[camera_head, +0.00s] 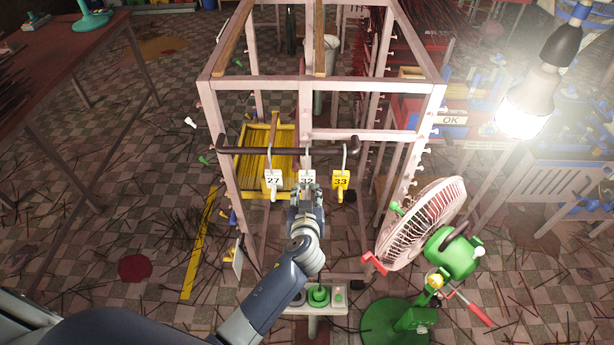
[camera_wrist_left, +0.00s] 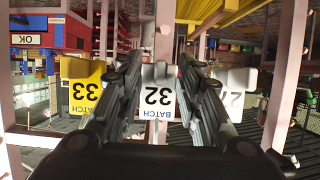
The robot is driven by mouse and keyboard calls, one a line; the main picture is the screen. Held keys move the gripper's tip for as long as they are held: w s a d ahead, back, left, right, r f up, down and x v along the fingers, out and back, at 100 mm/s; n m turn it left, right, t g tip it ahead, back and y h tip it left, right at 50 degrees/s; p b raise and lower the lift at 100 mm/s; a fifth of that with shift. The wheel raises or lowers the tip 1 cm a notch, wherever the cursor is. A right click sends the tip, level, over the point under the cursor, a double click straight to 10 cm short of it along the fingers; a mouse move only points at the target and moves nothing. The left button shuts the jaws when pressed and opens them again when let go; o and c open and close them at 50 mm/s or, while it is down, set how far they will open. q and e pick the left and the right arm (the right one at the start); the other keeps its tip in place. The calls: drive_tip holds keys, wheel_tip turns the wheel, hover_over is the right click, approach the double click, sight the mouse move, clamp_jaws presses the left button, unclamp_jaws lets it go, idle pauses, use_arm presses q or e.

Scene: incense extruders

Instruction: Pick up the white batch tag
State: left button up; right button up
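A white batch tag marked 32 (camera_head: 307,177) hangs from the dark rail of the pink frame, between two other tags. In the left wrist view this tag (camera_wrist_left: 158,98) appears upside down, between my fingers. My left gripper (camera_head: 307,195) is at the tag's lower part and hides it in the head view. Its fingertips (camera_wrist_left: 159,70) lie on either side of the tag's white grip piece; I see no clear gap, but cannot tell whether they press on it. Another white tag, 27 (camera_head: 273,181), hangs to the left. My right gripper is not in view.
A yellow tag 33 (camera_head: 341,182) hangs close on the right. The pink frame's posts (camera_head: 224,165) stand on both sides.

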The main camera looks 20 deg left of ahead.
use_arm(q)
clamp_jaws()
drive_tip(key=shift+r, duration=0.15)
idle(0.4)
